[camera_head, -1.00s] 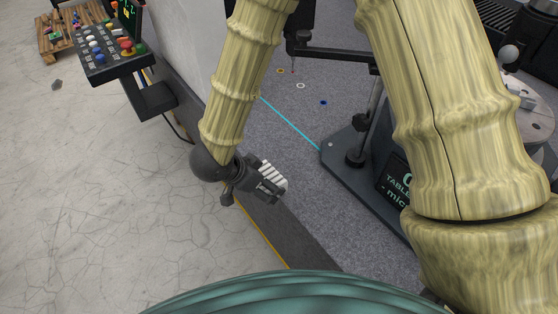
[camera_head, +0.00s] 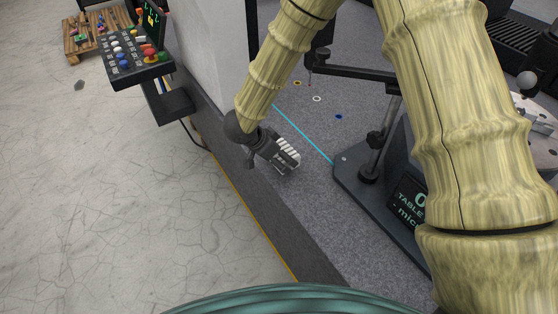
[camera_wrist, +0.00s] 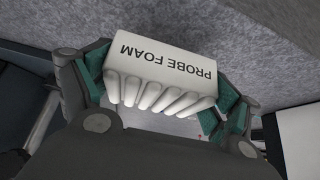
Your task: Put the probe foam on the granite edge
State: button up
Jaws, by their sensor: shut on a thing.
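The probe foam is a white block with ribs along one side and "PROBE FOAM" printed on it. It shows large in the wrist view (camera_wrist: 165,68) and small in the head view (camera_head: 287,150). My gripper (camera_head: 280,157) is shut on it, with the green-padded fingers at its two ends in the wrist view. The granite (camera_head: 300,205) is a grey speckled surface with a darker front edge (camera_head: 235,160) and a yellow line along the floor. My gripper hangs over the granite just inside that edge. I cannot tell whether the foam touches the surface.
A black stand (camera_head: 375,170) with a display base stands on the granite to the right. Small coloured rings (camera_head: 317,99) lie farther back, near a cyan line (camera_head: 305,133). A control panel (camera_head: 135,55) stands at the left. The granite between gripper and stand is clear.

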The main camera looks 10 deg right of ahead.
jog(key=shift+w+d, duration=0.1)
jog(key=shift+w, duration=0.2)
jog(key=shift+f, duration=1.75)
jog(key=shift+f, duration=0.1)
jog(key=o, duration=0.6)
jog(key=shift+w, duration=0.1)
jog(key=v, duration=1.2)
